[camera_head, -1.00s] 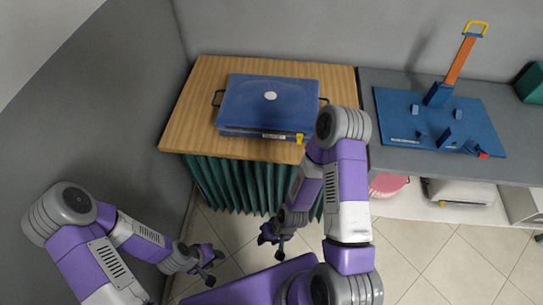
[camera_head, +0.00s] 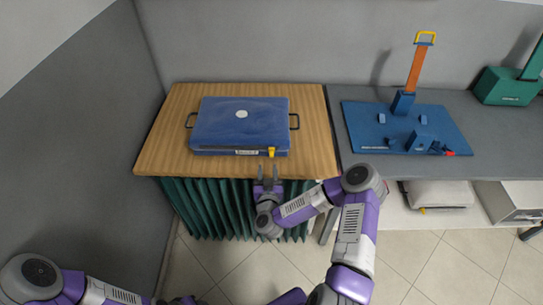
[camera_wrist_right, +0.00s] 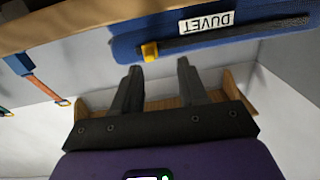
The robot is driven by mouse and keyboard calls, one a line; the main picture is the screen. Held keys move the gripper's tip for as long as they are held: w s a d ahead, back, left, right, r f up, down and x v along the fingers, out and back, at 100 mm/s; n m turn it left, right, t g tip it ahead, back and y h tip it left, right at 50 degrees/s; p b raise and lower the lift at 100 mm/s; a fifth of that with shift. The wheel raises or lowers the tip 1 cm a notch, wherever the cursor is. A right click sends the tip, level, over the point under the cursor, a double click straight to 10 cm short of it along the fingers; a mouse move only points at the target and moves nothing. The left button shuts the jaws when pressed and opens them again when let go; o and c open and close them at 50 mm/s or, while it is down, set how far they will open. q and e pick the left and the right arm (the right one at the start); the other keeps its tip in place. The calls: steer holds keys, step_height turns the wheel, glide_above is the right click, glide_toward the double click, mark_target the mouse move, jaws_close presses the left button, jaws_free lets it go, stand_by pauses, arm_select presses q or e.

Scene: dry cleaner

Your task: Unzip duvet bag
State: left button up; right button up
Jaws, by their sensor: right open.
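The blue duvet bag (camera_head: 215,125) lies flat on the wooden table, with a white round spot on top and dark handles on both sides. Its yellow zip pull (camera_head: 271,152) hangs at the front edge, right of a white label. In the right wrist view the zip pull (camera_wrist_right: 149,51) sits at one end of the dark zip strip (camera_wrist_right: 235,35), near the label reading DUVET (camera_wrist_right: 207,21). My right gripper (camera_head: 268,172) is open and empty, just in front of the pull, fingers pointing at the bag. My left gripper is barely visible at the bottom edge, mostly cut off.
The wooden table (camera_head: 313,125) has a green pleated curtain (camera_head: 205,205) below its front edge. A grey counter (camera_head: 490,140) to the right holds a blue board (camera_head: 360,125) with an orange upright lever (camera_head: 419,68). A folded white bag (camera_head: 440,192) lies on the shelf below.

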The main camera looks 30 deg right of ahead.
mark_target(272, 157)
steer(key=shift+m+h, duration=0.3)
steer(key=shift+h, duration=0.4)
steer(key=x, duration=0.4)
steer(key=d+b+x, duration=0.1)
steer(key=x, duration=0.1)
steer(key=shift+s+d+r, duration=0.15)
steer(key=shift+d+r, duration=0.05)
steer(key=shift+w+d, duration=0.35)
steer(key=shift+w, duration=0.3)
jaws_close()
